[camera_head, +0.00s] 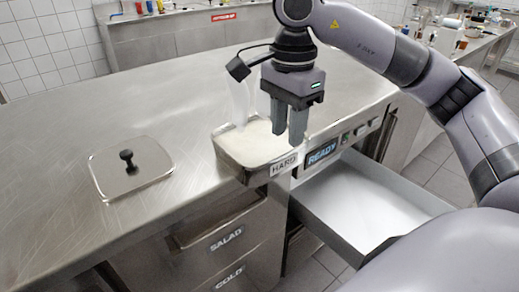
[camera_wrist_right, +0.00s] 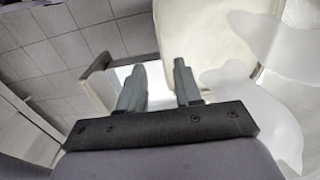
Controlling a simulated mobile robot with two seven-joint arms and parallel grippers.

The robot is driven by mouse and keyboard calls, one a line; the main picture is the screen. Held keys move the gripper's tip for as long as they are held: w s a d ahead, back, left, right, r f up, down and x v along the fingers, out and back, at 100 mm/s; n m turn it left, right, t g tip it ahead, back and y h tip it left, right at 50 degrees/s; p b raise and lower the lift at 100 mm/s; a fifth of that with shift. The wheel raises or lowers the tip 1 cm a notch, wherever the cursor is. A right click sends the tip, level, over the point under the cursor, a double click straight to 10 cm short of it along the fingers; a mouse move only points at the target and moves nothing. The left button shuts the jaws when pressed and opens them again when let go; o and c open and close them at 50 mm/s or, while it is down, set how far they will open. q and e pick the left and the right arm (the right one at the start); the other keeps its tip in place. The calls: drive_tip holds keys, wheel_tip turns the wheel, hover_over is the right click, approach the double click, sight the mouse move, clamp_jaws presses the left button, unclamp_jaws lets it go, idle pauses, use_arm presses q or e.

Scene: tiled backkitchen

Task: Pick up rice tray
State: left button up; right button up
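The rice tray (camera_head: 226,147) is a metal tray filled with white rice, set at the counter's front edge behind a "HARD" label. Part of the pale tray also shows in the right wrist view (camera_wrist_right: 205,40). My right gripper (camera_head: 289,138) hangs with its fingers down over the tray's right end; I cannot tell whether it touches the rim. In the right wrist view its two fingers (camera_wrist_right: 159,68) stand apart with nothing seen between them. My left gripper is not in view.
A metal lid with a black knob (camera_head: 130,168) lies on the counter at left. An open drawer (camera_head: 370,198) juts out below and right of the tray. White translucent wisps (camera_head: 240,100) rise behind the tray.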

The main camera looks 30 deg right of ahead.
sight(285, 146)
wheel_tip(285, 146, down, 5)
drive_tip(key=shift+w+r, duration=0.1)
drive_tip(key=shift+w, duration=0.05)
clamp_jaws()
idle(1.3)
drive_tip(key=shift+r, duration=0.1)
